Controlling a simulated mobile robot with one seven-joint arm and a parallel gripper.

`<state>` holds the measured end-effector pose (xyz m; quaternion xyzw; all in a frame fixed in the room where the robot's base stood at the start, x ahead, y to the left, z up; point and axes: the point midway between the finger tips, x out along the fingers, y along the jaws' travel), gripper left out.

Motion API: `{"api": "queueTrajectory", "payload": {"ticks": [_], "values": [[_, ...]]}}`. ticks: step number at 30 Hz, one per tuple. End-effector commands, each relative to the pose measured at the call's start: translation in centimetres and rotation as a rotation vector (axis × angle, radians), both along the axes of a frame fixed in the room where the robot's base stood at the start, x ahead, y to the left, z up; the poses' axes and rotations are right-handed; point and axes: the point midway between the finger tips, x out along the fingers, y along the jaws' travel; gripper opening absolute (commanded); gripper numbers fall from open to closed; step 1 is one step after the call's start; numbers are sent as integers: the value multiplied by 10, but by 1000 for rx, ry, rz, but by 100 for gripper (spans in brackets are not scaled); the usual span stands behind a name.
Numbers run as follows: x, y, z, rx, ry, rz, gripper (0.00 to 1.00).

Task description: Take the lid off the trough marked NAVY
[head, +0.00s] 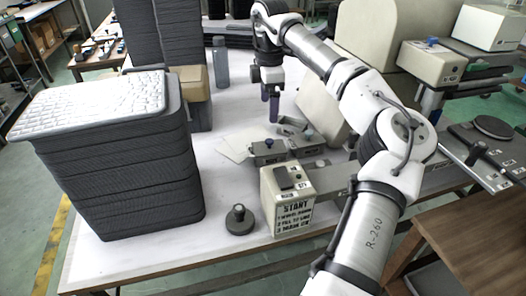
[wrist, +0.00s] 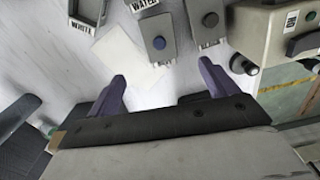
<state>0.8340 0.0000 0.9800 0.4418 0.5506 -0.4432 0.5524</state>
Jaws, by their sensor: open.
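My gripper (head: 270,107) hangs above the white table behind the label box, its two purple fingers apart and empty. In the wrist view the open fingers (wrist: 162,75) point toward a group of small grey troughs. One trough (wrist: 153,30) has a lid with a blue-grey knob, and beside it another lidded trough (wrist: 207,22) has a dark blue knob. A third trough (wrist: 88,10), labelled WHITE, is cut off at the top edge. One label reads WATER. I cannot read NAVY on any label. The fingers are apart from the lids.
A tall stack of dark trays (head: 125,160) stands at the left. A beige box marked START (head: 287,200) and a dark round knob (head: 239,219) stand at the front. A bottle (head: 221,62) stands behind. A pale sheet (head: 236,148) lies left of the troughs.

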Motion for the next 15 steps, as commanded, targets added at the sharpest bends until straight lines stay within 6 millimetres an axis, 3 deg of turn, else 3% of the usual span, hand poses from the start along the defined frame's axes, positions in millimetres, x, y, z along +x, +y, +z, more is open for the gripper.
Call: {"api": "queueTrajectory", "payload": {"ticks": [9, 15], "values": [[0, 0, -59, 3, 4, 2, 85], [0, 0, -77, 2, 1, 1, 85]]}}
